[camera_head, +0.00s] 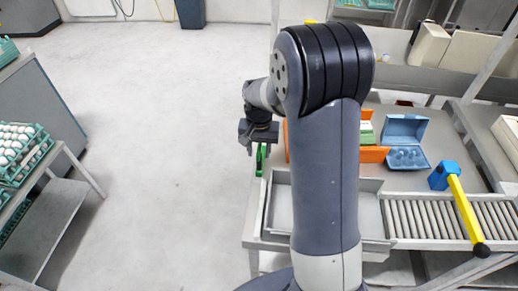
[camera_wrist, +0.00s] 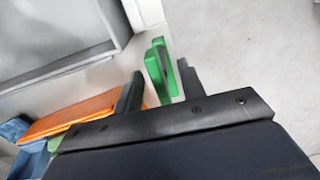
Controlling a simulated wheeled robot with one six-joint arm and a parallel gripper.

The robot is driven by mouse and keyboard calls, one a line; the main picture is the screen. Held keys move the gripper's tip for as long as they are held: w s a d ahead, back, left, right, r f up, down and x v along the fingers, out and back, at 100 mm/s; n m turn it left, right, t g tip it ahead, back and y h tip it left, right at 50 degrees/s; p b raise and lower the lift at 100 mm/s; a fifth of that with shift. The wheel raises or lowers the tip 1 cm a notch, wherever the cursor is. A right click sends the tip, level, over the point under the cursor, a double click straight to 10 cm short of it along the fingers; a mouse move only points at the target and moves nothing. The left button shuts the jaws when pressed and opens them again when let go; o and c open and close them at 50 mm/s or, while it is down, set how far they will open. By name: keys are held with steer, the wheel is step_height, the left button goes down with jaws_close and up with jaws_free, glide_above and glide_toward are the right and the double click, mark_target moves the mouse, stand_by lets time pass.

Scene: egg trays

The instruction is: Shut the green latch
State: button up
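The green latch (camera_wrist: 155,72) stands upright at the table's edge in the wrist view. It also shows in the head view (camera_head: 260,160), just below my gripper (camera_head: 256,142). In the wrist view, the two dark fingers of my gripper (camera_wrist: 161,80) are spread apart, one on each side of the latch. The latch appears between or just beyond the fingertips. I cannot tell whether either finger touches it. The latch's lower part is hidden behind the gripper body.
An orange piece (camera_wrist: 70,118) lies beside the latch, with a blue open egg box (camera_head: 404,130) farther right. A metal tray (camera_head: 279,205) and a roller conveyor (camera_head: 440,218) with a yellow lever (camera_head: 466,210) are in front. The floor (camera_head: 170,120) to the left is clear.

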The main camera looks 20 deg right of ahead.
steer(key=shift+f, duration=0.1)
steer(key=shift+c, duration=0.6)
jaws_close()
